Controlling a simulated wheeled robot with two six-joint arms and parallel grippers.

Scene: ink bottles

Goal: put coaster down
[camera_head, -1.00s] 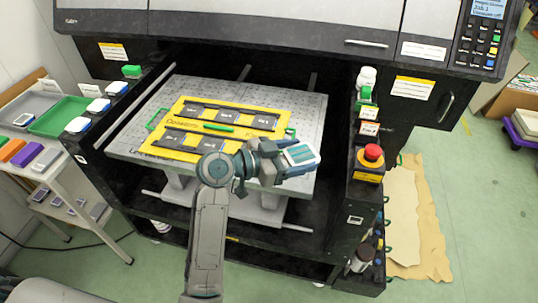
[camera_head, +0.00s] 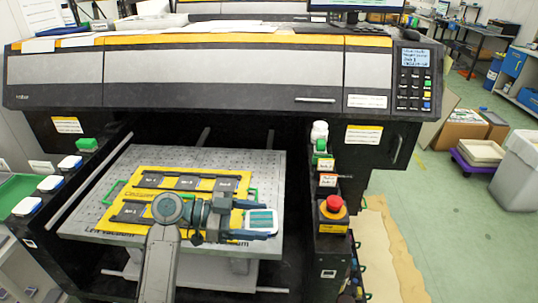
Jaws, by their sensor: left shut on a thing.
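My left gripper (camera_head: 262,222) is shut on a flat white coaster with teal stripes (camera_head: 260,219). It holds the coaster over the front right of the grey perforated printer bed (camera_head: 232,158), beside the yellow jig. The yellow jig (camera_head: 147,181) lies on the bed and has dark rectangular slots (camera_head: 187,182) in two rows. My left arm and gripper hide part of its front row. The gap between coaster and bed cannot be judged. My right gripper is not in view.
The printer body (camera_head: 220,68) overhangs the back of the bed. A red emergency button (camera_head: 333,206) and small bottles (camera_head: 319,132) stand on the right side ledge. White-topped blocks (camera_head: 49,183) and a green tray (camera_head: 18,193) are at the left.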

